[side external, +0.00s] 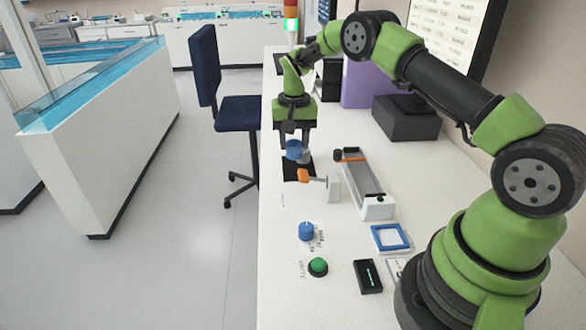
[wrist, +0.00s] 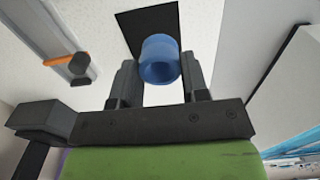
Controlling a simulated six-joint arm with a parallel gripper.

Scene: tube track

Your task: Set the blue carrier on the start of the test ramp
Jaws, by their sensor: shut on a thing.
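The blue carrier (side external: 293,150), a short hollow cylinder, is between the fingers of my gripper (side external: 296,140). The ramp (wrist: 50,38) also shows at the upper left in the wrist view.
An orange-ended fitting on a white block (side external: 334,187) stands between the pad and the ramp. A blue knob (side external: 306,231), green button (side external: 318,266), blue square frame (side external: 390,237) and black device (side external: 368,276) sit nearer. A dark box (side external: 406,118) stands behind the ramp.

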